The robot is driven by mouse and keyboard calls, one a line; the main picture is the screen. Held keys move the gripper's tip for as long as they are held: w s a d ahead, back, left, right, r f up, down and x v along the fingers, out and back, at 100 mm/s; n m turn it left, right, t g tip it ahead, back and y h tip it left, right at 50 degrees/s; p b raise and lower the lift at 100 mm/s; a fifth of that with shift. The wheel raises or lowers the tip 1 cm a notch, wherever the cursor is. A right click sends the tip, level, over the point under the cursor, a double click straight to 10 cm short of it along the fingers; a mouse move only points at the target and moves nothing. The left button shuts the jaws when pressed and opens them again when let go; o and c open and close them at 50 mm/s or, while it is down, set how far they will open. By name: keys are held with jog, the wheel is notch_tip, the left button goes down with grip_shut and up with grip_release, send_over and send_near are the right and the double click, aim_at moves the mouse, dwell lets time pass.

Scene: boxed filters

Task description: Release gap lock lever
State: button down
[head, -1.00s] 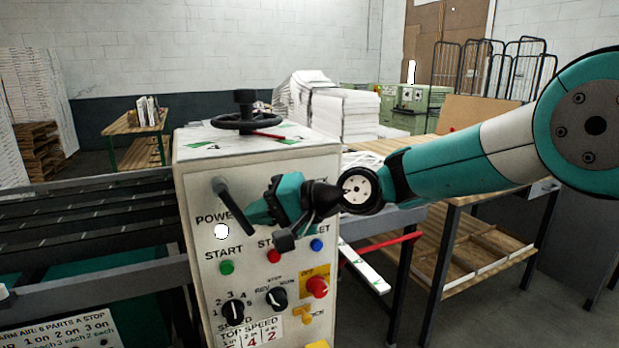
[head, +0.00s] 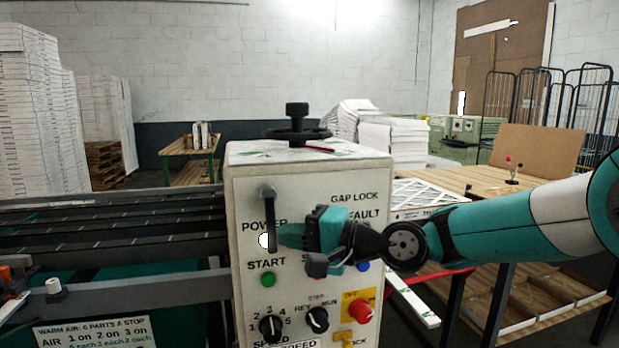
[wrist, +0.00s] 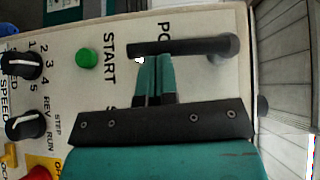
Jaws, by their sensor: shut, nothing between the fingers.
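The black lever (head: 268,218) sits on the front panel of the cream control box, above the START button. It hangs almost straight down from its pivot, its lower end beside a white lamp. It also shows in the wrist view (wrist: 185,47). The words GAP LOCK (head: 354,197) are printed at the panel's upper right. My gripper (head: 281,237) is shut and empty, its teal fingertips just right of the lever's lower part. In the wrist view the fingertips (wrist: 153,59) lie close against the lever's side; I cannot tell whether they touch.
The panel holds the green START button (head: 268,280), a blue button (head: 362,266), black dials (head: 271,328) and a red knob (head: 361,311) below the gripper. A black handwheel (head: 297,134) stands on top. Dark machine rails lie left; a wooden table (head: 470,178) stands right.

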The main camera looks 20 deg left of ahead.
dwell(0.3)
jog(key=w+d+b, duration=0.2)
jog(key=d+b, duration=0.2)
jog(key=d, duration=0.9)
jog(key=shift+w, duration=0.3)
jog(key=s+d+f+n+h, duration=0.3)
jog(key=s+d+h, duration=0.3)
jog(key=s+d, duration=0.6)
jog(key=s+d+f+n+h, duration=0.3)
jog(key=s+d+f+h, duration=0.3)
jog(key=s+d, duration=0.6)
jog(key=shift+n+h, duration=0.3)
jog(key=shift+h, duration=0.3)
